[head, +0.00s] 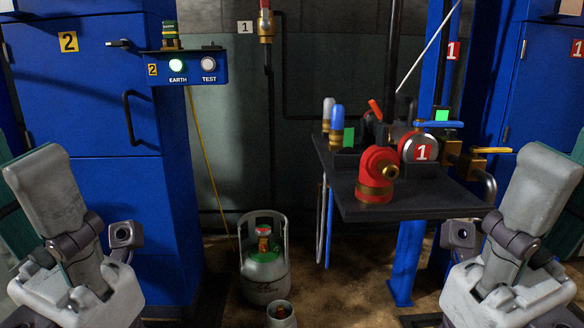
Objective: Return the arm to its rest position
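My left gripper (42,185) is at the lower left edge, close to the camera and pointing up. My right gripper (542,185) is at the lower right edge in a near mirror pose. Each shows a broad grey finger, dark joints and a pale body. The finger spread is hidden by the side-on angle, and I see nothing held in either. Both appear apart from the things around them. The rest of both arms is mostly outside the picture.
A dark shelf (420,204) at right centre bears a red fitting (376,175) and several valves. A grey gas cylinder (264,273) stands on the floor (222,285), with a smaller one (281,314) in front. Blue cabinets (80,110) stand left, with another (545,85) right.

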